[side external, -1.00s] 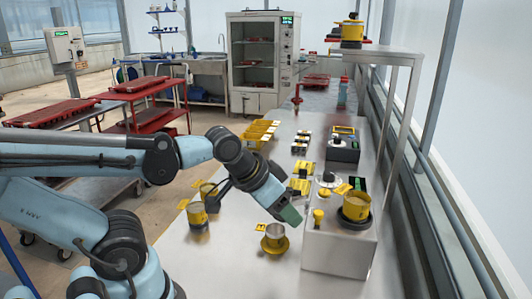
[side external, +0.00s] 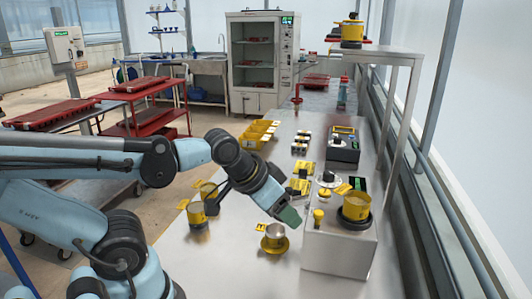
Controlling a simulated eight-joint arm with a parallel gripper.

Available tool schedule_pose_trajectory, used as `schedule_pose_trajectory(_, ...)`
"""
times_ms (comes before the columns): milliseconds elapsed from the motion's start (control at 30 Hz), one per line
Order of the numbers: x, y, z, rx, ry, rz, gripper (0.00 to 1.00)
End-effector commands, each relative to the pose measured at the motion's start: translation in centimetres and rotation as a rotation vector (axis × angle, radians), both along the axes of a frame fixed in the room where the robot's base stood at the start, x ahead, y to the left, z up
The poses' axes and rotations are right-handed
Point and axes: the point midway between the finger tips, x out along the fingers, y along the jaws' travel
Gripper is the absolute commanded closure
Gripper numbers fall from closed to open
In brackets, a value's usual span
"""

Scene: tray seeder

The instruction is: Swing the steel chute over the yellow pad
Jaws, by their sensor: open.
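My gripper (side external: 289,216) has green-grey fingertips and hangs pointing down and right, just left of the steel box (side external: 338,252). It is open; I see nothing held in it. I cannot clearly pick out a steel chute; the gripper hides part of the box's left edge. A round yellow pad or saucer (side external: 284,248) lies on the bench below the fingertips, with a small metal cup (side external: 275,232) on it. Flat yellow pieces (side external: 299,186) lie behind the gripper; which one is the yellow pad I cannot tell.
On the box stand a yellow pot (side external: 356,207) in a dark ring, a yellow knob (side external: 318,216) and a dial (side external: 328,180). Yellow bins (side external: 258,133) sit farther back. The front-left steel bench (side external: 215,265) is clear.

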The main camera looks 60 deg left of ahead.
Motion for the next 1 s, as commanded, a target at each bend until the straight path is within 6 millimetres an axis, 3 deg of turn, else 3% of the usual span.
schedule_pose_trajectory(33, 0.0, 0.0, 0.0, 0.000, 0.000, 0.000, 0.49)
schedule_pose_trajectory(167, 0.5, 0.3, 0.7, -0.007, 0.020, 0.018, 0.69)
schedule_pose_trajectory(367, 3.0, 1.9, 3.5, -0.045, 0.132, 0.106, 0.99)
schedule_pose_trajectory(700, 8.6, 6.2, 7.1, -0.137, 0.374, 0.295, 1.00)
schedule_pose_trajectory(1000, 12.7, 11.1, 7.7, -0.226, 0.583, 0.458, 1.00)
